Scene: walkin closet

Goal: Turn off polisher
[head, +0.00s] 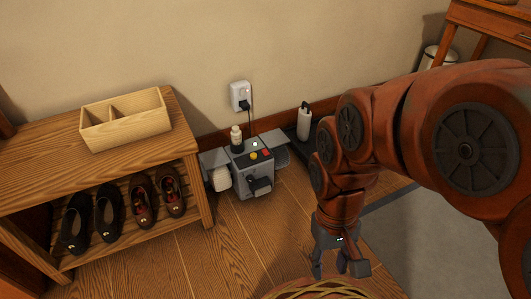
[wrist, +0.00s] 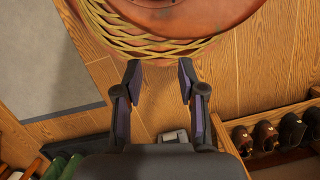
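The polisher (head: 243,182) is a grey box on the wood floor by the back wall, with a pale roller at its left and a dark part at its front. A grey piece, perhaps the polisher, shows partly behind the gripper there.
A wooden shoe bench (head: 150,150) with a box (head: 124,120) stands left. A wall outlet (head: 240,96) holds a dark plug and cord. A pale bottle (head: 304,123) is behind right. A woven basket (wrist: 150,45) lies below my gripper. Floor left of my gripper is clear.

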